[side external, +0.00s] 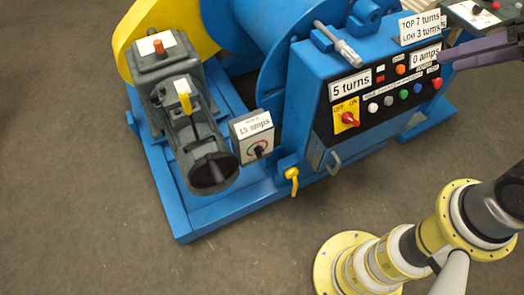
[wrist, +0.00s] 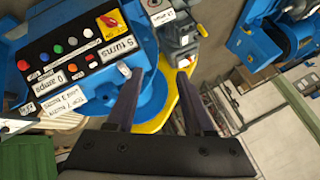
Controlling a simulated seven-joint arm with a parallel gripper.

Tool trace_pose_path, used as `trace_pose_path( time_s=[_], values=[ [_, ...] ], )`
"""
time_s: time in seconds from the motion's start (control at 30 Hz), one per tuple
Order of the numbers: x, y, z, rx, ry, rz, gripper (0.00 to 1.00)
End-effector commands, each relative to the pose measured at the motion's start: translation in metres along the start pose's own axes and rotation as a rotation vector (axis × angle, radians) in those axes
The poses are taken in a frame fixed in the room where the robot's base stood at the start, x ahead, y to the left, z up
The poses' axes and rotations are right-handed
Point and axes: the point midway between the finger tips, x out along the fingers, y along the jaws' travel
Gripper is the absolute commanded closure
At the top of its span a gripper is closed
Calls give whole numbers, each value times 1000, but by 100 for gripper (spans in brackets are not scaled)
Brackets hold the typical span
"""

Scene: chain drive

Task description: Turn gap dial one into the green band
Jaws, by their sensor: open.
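No dial with a readable green band shows in either view, and I cannot tell which part is gap dial one. A black panel (side external: 338,110) on the blue machine has a red switch on a yellow OFF/ON plate (side external: 346,118). My gripper (wrist: 157,76) is open, its two dark fingers apart with nothing held between them. In the side view, its purplish fingers (side external: 447,56) reach in from the right near the panel's upper right.
The panel has several coloured buttons (side external: 404,94) and white signs reading "5 turns" (side external: 351,85) and "0 amps" (side external: 425,56). A grey motor (side external: 187,110) and yellow guard (side external: 128,38) stand left. A yellow-handled valve (side external: 292,176) sits low. The front floor (side external: 90,235) is clear.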

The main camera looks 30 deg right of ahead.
Motion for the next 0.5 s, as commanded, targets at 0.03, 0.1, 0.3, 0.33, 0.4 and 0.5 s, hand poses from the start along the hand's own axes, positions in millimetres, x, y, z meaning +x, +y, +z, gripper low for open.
trace_pose_path(
  time_s=[0.03,0.1,0.3,0.33,0.4,0.5],
  values=[
    [4,-20,-13,114,-4,-66,48],
    [11,-48,-32,284,-18,-157,48],
    [47,-112,-91,792,-108,-352,48],
    [56,-120,-100,871,-125,-371,48],
    [77,-134,-122,1059,-163,-408,48],
    [118,-148,-148,1333,-218,-433,48]
  ],
)
